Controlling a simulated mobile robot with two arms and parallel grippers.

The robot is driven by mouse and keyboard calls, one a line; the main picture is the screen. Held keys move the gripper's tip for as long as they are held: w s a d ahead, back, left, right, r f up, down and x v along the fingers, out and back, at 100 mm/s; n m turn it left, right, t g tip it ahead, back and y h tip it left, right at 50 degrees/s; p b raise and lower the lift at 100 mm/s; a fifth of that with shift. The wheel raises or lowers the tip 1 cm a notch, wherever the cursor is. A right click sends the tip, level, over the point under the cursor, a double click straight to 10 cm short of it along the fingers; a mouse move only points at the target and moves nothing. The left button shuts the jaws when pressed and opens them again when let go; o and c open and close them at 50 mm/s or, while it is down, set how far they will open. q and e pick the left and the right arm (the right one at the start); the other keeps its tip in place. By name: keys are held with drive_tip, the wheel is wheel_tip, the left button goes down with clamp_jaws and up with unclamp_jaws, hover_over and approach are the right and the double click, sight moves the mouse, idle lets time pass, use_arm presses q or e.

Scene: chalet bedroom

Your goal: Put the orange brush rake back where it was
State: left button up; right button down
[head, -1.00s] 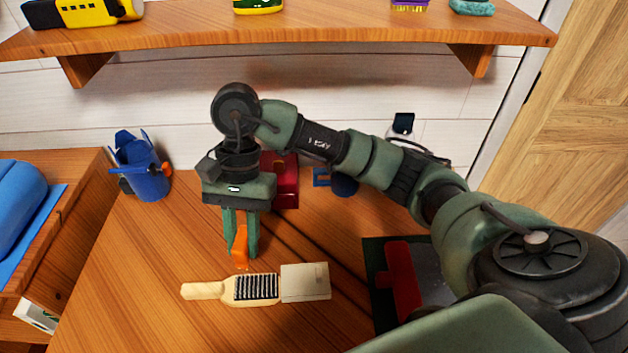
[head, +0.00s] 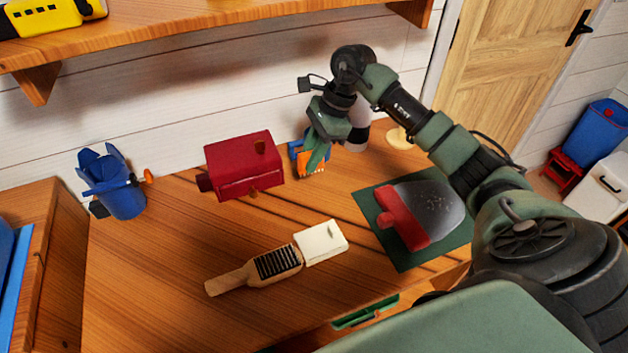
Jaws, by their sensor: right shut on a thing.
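My right gripper (head: 313,158) is shut on the orange brush rake (head: 304,164), whose toothed edge points down. It is over the back of the wooden desk, right of the red box (head: 232,170). A blue item (head: 295,149) shows just behind and left of the rake, partly hidden. I cannot tell whether the rake touches it or the desk. My left gripper is not in view.
A wooden brush (head: 232,282) and a white block (head: 320,243) lie at the desk's middle. A red-handled scraper (head: 405,218) lies on a green mat (head: 375,235) at right. A blue pot (head: 122,190) stands at left. A shelf (head: 200,32) overhangs the back.

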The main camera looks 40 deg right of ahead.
wheel_tip(320, 180, down, 3)
drive_tip(key=shift+d+f+p, duration=0.1)
drive_tip(key=shift+p, duration=0.2)
drive_tip(key=shift+f, duration=0.4)
wheel_tip(320, 180, down, 4)
drive_tip(key=shift+r+p, duration=0.2)
drive_tip(key=shift+p, duration=0.2)
drive_tip(key=shift+f, duration=0.25)
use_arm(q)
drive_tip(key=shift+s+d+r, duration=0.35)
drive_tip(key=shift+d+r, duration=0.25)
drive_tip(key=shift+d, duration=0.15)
use_arm(e)
drive_tip(key=c, duration=1.2)
unclamp_jaws()
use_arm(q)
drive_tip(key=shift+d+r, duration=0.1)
